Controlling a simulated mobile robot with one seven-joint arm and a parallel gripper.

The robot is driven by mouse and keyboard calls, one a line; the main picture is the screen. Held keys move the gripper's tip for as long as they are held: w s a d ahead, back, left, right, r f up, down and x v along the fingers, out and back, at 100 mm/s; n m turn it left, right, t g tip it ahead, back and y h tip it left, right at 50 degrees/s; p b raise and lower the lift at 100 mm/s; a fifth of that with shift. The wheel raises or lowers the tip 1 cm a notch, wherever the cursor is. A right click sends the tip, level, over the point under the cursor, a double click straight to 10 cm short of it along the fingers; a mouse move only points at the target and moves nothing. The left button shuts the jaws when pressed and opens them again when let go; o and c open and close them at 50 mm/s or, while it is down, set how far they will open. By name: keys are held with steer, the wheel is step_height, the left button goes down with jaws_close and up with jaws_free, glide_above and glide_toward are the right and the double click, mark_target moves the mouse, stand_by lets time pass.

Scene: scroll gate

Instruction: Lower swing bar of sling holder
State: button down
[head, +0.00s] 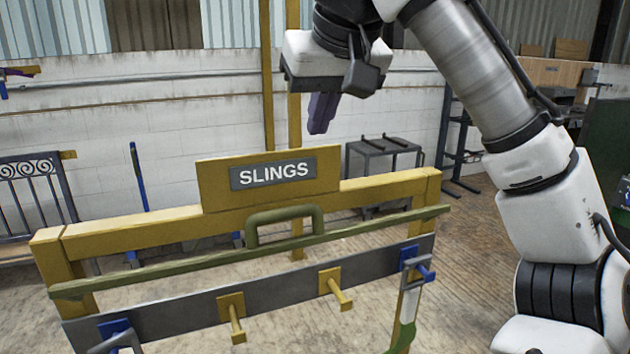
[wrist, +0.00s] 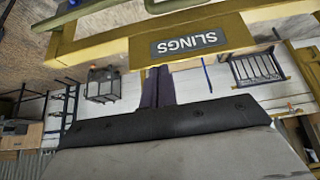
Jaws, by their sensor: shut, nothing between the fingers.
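The sling holder is a yellow frame (head: 130,233) with a "SLINGS" sign (head: 269,174) on its top plate. The swing bar (head: 180,256) is a long green bar across the front of the frame, below the top beam, with an upright green loop handle (head: 284,213) near its middle. My gripper (head: 321,114) is shut and empty, with dark purple fingers pointing down, above the sign plate and apart from the bar. In the wrist view the fingers (wrist: 158,86) show beside the upside-down sign (wrist: 187,42). Part of the green bar (wrist: 85,12) shows at that view's top edge.
A grey rail (head: 270,292) below the bar carries yellow pegs (head: 336,288) and blue end brackets (head: 416,265). Something grey and green hangs at the right bracket. A dark metal table (head: 383,160) and a shelf rack stand behind. The floor between looks clear.

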steer(key=shift+w+a+f+p, duration=0.1)
steer(key=shift+w+f+p, duration=0.3)
steer(key=shift+f, duration=1.3)
steer(key=shift+w+a+f+p, duration=0.15)
steer(key=shift+f+p, duration=0.35)
steer(key=shift+f, duration=1.15)
steer(key=shift+w+a+f+p, duration=0.1)
steer(key=shift+w+f+p, duration=0.3)
steer(key=shift+f, duration=1.3)
steer(key=shift+s+d+f+b, duration=0.1)
steer(key=shift+f+b, duration=0.05)
steer(key=shift+b, duration=0.15)
